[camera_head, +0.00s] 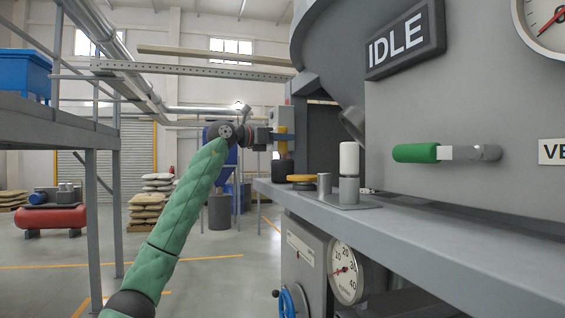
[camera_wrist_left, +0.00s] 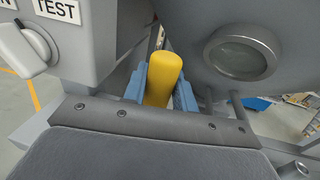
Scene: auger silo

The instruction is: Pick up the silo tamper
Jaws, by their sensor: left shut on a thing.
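The silo tamper, with a yellow handle (camera_head: 283,118) and a dark lower end (camera_head: 284,168), stands upright at the far end of the grey ledge in the head view. My left gripper (camera_head: 274,137) reaches it from the left and is shut on the yellow handle. The left wrist view shows the yellow handle (camera_wrist_left: 163,80) between my two blue fingers (camera_wrist_left: 160,92). I cannot tell whether the tamper's lower end touches the ledge. My right gripper is not in view.
A green handle (camera_head: 415,152) sticks out from the silo. A round port (camera_wrist_left: 241,52) and a TEST switch (camera_wrist_left: 22,48) are close by in the wrist view.

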